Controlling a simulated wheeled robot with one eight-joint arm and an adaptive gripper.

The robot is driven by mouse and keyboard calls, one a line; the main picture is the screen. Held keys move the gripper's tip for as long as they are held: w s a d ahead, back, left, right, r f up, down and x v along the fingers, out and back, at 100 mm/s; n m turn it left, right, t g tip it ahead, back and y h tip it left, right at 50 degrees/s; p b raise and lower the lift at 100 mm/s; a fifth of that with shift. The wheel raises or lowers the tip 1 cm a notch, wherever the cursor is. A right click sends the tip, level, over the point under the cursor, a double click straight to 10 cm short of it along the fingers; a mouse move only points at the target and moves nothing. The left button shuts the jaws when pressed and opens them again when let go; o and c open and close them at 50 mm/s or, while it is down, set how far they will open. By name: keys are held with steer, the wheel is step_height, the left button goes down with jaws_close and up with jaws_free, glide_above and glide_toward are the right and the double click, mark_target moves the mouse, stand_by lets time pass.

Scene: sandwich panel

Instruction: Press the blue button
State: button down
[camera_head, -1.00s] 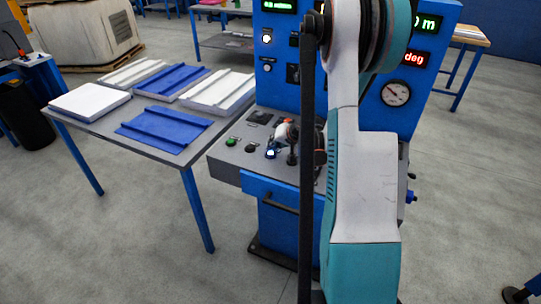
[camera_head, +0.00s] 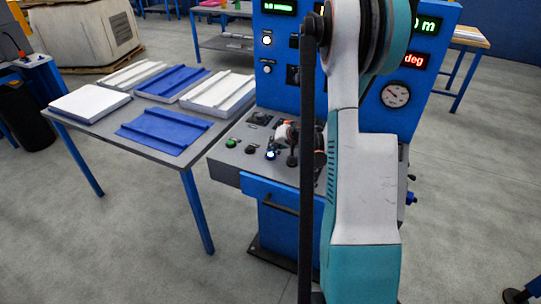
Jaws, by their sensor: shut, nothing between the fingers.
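The blue button (camera_head: 270,154) glows pale blue-white on the sloped grey top of the blue control console, in front of the upright panel. My gripper (camera_head: 283,139) is small in view, dark with white and orange parts, and it is just above and to the right of the button. It is shut with nothing held. My arm hides part of it and of the console. I cannot tell whether the fingertips touch the button.
A green button (camera_head: 231,143) and a dark button (camera_head: 250,149) sit left of the blue one. A dark knob stands close to my gripper. A table (camera_head: 188,163) with white and blue panels adjoins the console's left side.

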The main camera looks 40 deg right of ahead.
mark_target(273, 154)
steer(key=shift+f+b, duration=0.45)
steer(key=shift+b, duration=0.05)
steer(key=shift+f, duration=0.4)
stand_by(0.8)
steer(key=shift+r, duration=0.1)
steer(key=shift+r+p, duration=0.3)
steer(key=shift+r, duration=0.45)
steer(key=shift+r+p, duration=1.5)
steer(key=shift+r, duration=1)
